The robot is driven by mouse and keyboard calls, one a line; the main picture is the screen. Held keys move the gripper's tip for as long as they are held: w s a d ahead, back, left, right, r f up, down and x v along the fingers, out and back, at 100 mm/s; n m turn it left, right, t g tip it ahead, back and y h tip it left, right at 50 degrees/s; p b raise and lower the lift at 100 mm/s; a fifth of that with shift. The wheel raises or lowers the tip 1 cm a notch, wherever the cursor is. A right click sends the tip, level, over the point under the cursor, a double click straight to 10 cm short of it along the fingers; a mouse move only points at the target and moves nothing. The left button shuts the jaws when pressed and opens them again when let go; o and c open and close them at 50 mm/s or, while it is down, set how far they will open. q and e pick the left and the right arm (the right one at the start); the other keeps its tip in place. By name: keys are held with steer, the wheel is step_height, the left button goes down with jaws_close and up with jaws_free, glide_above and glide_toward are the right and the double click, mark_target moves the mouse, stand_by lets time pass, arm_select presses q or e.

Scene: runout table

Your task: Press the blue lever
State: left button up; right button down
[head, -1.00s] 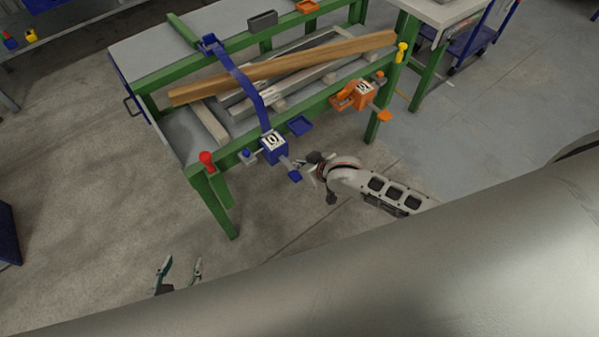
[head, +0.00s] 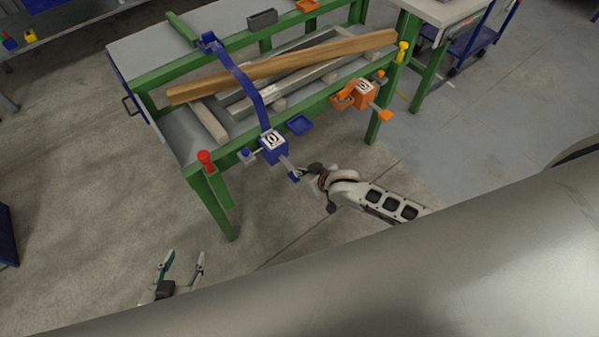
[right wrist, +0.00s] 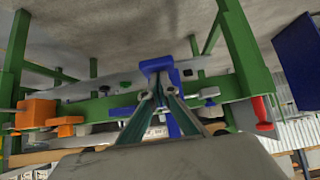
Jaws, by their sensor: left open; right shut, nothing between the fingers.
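The blue lever (head: 293,177) ends in a blue paddle and sticks out from the front of a blue box (head: 273,147) on the green table frame. My right gripper (head: 299,172) is shut and empty, with its fingertips right at the paddle and partly covering it. In the right wrist view, the blue paddle (right wrist: 156,66) is just past the closed fingertips (right wrist: 154,88). I cannot tell whether they touch. My left gripper (head: 186,254) is open and empty, low over the floor, well away from the lever.
An orange box (head: 364,93) with an orange lever (head: 382,113) is to the right on the same frame. A red knob (head: 205,157) and a yellow one (head: 403,47) mark the frame's corners. A wooden beam (head: 290,66) lies across the table. The floor in front is clear.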

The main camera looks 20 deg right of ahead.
steer(key=shift+s+f+b, duration=0.15)
steer(key=shift+f+b, duration=0.25)
steer(key=shift+f, duration=0.1)
step_height(320, 180, down, 4)
steer(key=t+b, duration=0.2)
steer(key=b, duration=0.2)
steer(key=shift+r+y, duration=0.15)
steer(key=shift+y, duration=0.25)
step_height(320, 180, down, 2)
steer(key=shift+b, duration=0.3)
